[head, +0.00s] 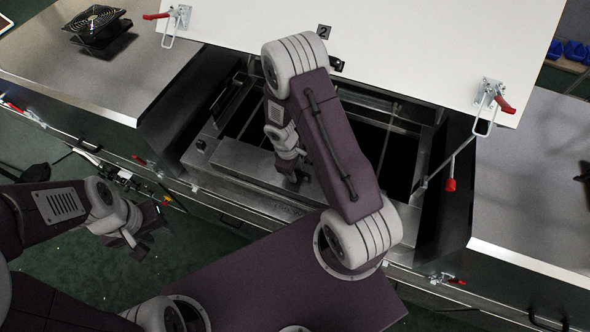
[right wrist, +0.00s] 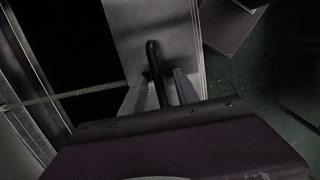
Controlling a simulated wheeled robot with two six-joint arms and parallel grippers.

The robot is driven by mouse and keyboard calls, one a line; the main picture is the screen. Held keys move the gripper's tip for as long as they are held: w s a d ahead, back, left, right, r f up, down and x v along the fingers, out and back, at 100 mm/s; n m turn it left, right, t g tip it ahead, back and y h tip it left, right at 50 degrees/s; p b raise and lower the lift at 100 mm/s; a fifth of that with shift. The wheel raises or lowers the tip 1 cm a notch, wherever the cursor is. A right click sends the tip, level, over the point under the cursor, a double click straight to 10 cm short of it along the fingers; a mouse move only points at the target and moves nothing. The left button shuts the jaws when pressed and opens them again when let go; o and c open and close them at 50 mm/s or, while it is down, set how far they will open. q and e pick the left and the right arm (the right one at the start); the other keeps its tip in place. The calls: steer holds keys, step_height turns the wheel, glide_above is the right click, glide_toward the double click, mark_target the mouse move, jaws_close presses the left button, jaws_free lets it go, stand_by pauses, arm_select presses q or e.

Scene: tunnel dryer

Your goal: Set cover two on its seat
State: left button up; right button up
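Cover two (head: 400,55), a broad pale panel with a small "2" tag, stands raised at the back of the dryer. Its dark open seat (head: 372,140), with a metal frame, shows below it, partly hidden by my right arm. My right gripper (head: 293,172) is low at the front metal ledge (head: 240,162) of the opening. In the right wrist view its two fingers (right wrist: 158,88) stand apart, either side of a black bar handle (right wrist: 153,62), with gaps visible. My left gripper (head: 136,246) hangs over the green floor at left, away from the cover; its finger gap is unclear.
Red-handled clamps sit at the cover's left (head: 177,22) and right (head: 490,98). A red-tipped lever (head: 450,184) is at the opening's right. A black fan (head: 97,25) stands on the left metal top (head: 60,62). The right metal top (head: 530,190) is largely clear.

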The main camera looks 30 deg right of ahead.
step_height(320, 180, up, 9)
steer(key=a, duration=0.1)
steer(key=shift+w+a+b, duration=0.2)
steer(key=shift+b, duration=0.1)
steer(key=shift+f, duration=0.1)
stand_by(0.7)
